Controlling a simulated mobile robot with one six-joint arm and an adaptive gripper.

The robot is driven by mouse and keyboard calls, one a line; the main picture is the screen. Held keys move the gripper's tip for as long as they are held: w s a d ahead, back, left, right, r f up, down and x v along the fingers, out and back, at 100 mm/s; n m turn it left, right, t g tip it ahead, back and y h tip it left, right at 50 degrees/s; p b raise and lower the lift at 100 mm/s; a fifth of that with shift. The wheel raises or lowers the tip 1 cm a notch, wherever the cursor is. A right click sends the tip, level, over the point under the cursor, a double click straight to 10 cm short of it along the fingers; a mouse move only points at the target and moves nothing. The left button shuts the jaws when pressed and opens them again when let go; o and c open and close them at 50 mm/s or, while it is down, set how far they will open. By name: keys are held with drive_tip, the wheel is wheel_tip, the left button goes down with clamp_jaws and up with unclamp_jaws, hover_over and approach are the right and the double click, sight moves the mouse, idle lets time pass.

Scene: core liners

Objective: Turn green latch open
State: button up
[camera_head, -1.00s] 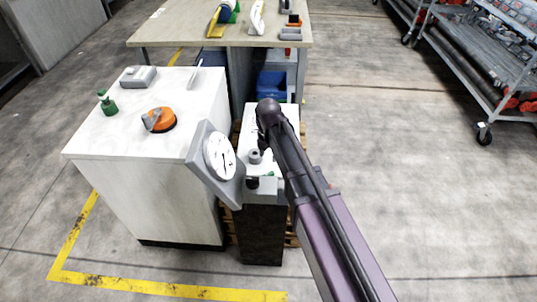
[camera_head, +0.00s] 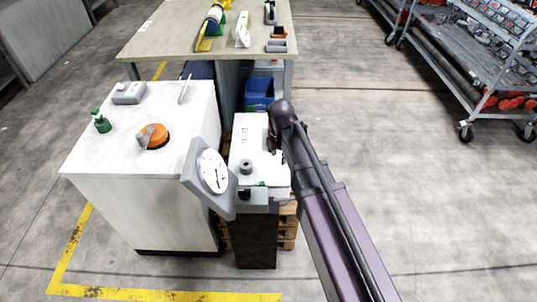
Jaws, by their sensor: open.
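A small green upright part (camera_head: 102,123), which may be the green latch, stands on the left side of the white cabinet top (camera_head: 112,150). Its exact form is too small to tell. My gripper (camera_head: 272,143) shows as a small dark shape over the narrow white box to the right of the cabinet. It is well to the right of the green part and apart from it. Most of the gripper is hidden by my arm, and nothing shows held in it.
An orange-based knob (camera_head: 153,137), a grey box (camera_head: 129,93) and an upright thin plate (camera_head: 185,89) share the cabinet top. A tilted white dial (camera_head: 213,171) stands by the narrow white box (camera_head: 246,141). A table (camera_head: 170,38) is behind.

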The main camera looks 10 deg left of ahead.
drive_tip(key=d+r+m+p, duration=0.2)
drive_tip(key=d+r+m, duration=0.1)
drive_tip(key=d, duration=0.3)
drive_tip(key=s+d+r+m+p, duration=0.1)
drive_tip(key=d+r+m+p, duration=0.2)
drive_tip(key=d+m, duration=0.3)
drive_tip(key=shift+s+d+m+p, duration=0.15)
drive_tip(key=shift+d+m+p, duration=0.2)
drive_tip(key=shift+d, duration=0.35)
drive_tip(key=n+b, duration=0.9)
hover_over(260, 183)
wheel_tip(260, 183, down, 9)
wheel_tip(260, 183, down, 14)
drive_tip(key=b, duration=1.3)
drive_tip(key=shift+r+b, duration=0.15)
drive_tip(key=shift+b, duration=0.25)
